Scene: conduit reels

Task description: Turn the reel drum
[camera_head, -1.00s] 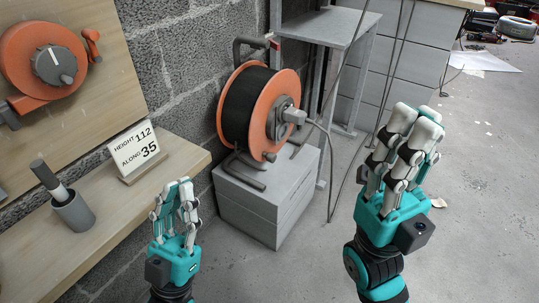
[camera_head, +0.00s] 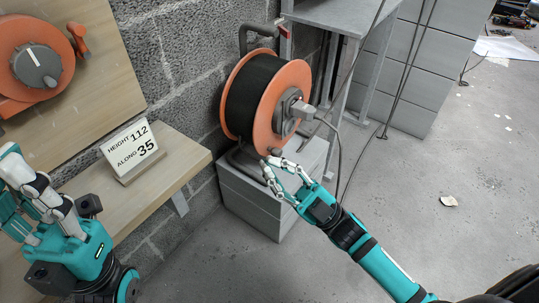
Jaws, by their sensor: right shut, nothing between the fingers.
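The cable reel has an orange-flanged drum (camera_head: 268,102) wound with black cable. It stands upright in a dark tubular frame on a grey block. A small dark knob (camera_head: 275,151) sits low on the front flange. My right gripper (camera_head: 268,170) is shut and empty, its fingertips close to the drum's lower edge by the knob. I cannot tell whether they touch. My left gripper (camera_head: 22,188) is at the left edge, in front of the wooden shelf and away from the reel. Its fingers overlap in view, so its opening is unclear.
The grey block (camera_head: 250,207) stands against the block wall. A wooden shelf (camera_head: 180,160) holds a sign (camera_head: 132,152) reading HEIGHT 112, ALONG 35. Another orange reel (camera_head: 35,62) is on the wooden board. Cables hang right of the drum. The floor at right is mostly clear.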

